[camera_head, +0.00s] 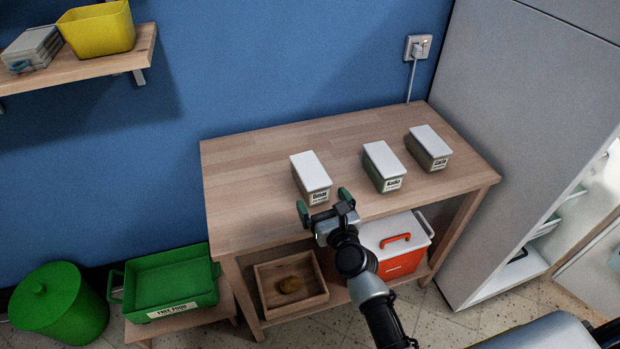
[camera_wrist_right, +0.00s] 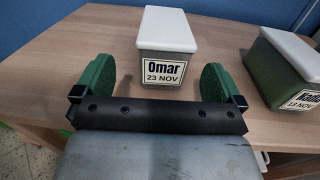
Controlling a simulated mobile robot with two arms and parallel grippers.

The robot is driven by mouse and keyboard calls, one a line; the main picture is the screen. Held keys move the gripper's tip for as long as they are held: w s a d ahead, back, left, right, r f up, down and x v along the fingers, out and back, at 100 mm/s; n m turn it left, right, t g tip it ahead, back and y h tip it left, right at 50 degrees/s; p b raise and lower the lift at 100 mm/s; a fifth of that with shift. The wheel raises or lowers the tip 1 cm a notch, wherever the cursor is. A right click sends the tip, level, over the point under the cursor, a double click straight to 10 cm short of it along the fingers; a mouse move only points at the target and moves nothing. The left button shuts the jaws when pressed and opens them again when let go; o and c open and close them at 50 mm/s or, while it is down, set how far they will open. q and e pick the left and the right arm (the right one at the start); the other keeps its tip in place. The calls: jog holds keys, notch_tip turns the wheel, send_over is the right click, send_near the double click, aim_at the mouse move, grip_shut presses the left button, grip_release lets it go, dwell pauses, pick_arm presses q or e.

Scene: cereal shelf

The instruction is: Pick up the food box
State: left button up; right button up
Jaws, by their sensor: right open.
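Three food boxes with white lids and front labels stand upright on the wooden table (camera_head: 250,215). The left food box (camera_head: 312,178) also shows in the right wrist view (camera_wrist_right: 165,48), where its label reads "Omar 23 NOV". The middle food box (camera_head: 384,166) shows at the right of the wrist view (camera_wrist_right: 280,70). The right food box (camera_head: 428,147) shows only in the head view. My right gripper (camera_head: 323,203) is open and empty, just in front of the left box. In the wrist view its green fingers (camera_wrist_right: 158,85) lie to either side of that box, apart from it. My left gripper is not in view.
A grey cabinet (camera_head: 520,110) stands close to the table's right end. Under the table are a wooden tray (camera_head: 262,285) and a red and white cooler (camera_head: 402,262). A green crate (camera_head: 170,282) and a green bin (camera_head: 58,305) stand at left. The table's left part is clear.

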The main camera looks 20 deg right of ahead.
aim_at(314, 181)
jog(key=w, duration=0.7)
jog(key=c, duration=1.2)
